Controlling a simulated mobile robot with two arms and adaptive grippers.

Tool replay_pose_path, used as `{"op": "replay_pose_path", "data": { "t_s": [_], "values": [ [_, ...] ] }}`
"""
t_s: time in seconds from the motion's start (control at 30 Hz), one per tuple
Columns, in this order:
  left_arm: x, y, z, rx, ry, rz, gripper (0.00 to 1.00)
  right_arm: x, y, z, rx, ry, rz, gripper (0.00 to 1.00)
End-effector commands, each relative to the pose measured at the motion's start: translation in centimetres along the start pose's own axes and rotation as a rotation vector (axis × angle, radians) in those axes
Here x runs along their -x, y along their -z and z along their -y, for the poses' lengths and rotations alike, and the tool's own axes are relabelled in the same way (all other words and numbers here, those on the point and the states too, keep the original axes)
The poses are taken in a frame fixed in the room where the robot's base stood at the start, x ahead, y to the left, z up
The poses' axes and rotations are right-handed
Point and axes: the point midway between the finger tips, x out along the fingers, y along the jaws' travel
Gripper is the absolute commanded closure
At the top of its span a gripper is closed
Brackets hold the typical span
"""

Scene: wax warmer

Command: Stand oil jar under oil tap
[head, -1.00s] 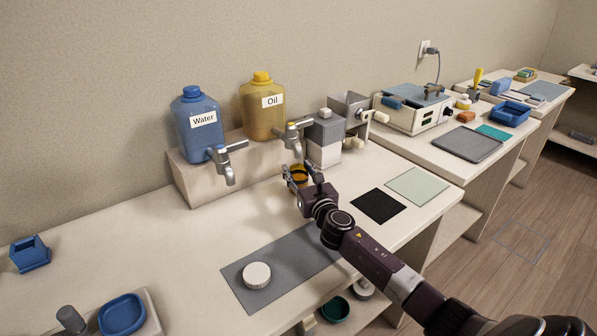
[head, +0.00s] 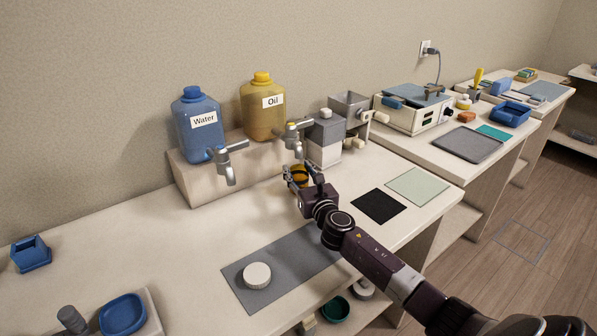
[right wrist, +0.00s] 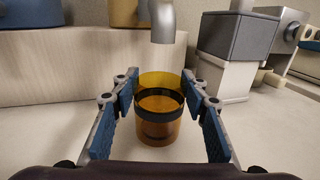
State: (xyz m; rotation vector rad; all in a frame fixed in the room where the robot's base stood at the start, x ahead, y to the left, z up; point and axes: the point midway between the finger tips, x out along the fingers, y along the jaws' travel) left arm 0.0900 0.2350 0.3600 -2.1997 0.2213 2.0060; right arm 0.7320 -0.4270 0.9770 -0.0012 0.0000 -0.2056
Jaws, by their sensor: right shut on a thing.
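The oil jar (right wrist: 158,118), clear amber with a dark band, is upright between the blue-padded fingers of my right gripper (right wrist: 160,105), which is shut on it. In the head view the jar (head: 299,172) is partly hidden by the right gripper (head: 297,178). I cannot tell if the jar's base touches the counter. My left gripper is out of view.
The blue water container (head: 197,130) and its tap (head: 228,163) are to the left on the block (head: 190,185). A grey and white machine (head: 324,140) stands close right of the oil tap. A grey mat (head: 290,270) with a white lid (head: 256,275) lies in front.

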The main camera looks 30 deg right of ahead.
Motion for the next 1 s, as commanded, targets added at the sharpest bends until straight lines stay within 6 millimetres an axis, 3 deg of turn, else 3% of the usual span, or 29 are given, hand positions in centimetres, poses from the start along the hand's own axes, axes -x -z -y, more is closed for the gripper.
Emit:
{"op": "replay_pose_path", "data": {
  "t_s": [0.7, 0.73, 0.9, 1.0],
  "values": [
    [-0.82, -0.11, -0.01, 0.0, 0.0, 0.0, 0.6, -0.01, 0.9, -0.01, 0.001, 0.0, 0.0, 0.85],
    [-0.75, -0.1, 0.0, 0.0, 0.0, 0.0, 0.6, -0.01, 0.83, -0.01, 0.001, 0.0, 0.001, 0.56],
    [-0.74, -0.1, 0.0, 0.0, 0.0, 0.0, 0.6, -0.01, 0.83, 0.0, 0.001, 0.0, 0.0, 0.39],
    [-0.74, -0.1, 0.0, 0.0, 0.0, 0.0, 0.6, -0.01, 0.84, 0.0, 0.0, 0.0, 0.0, 0.39]
  ]
}}
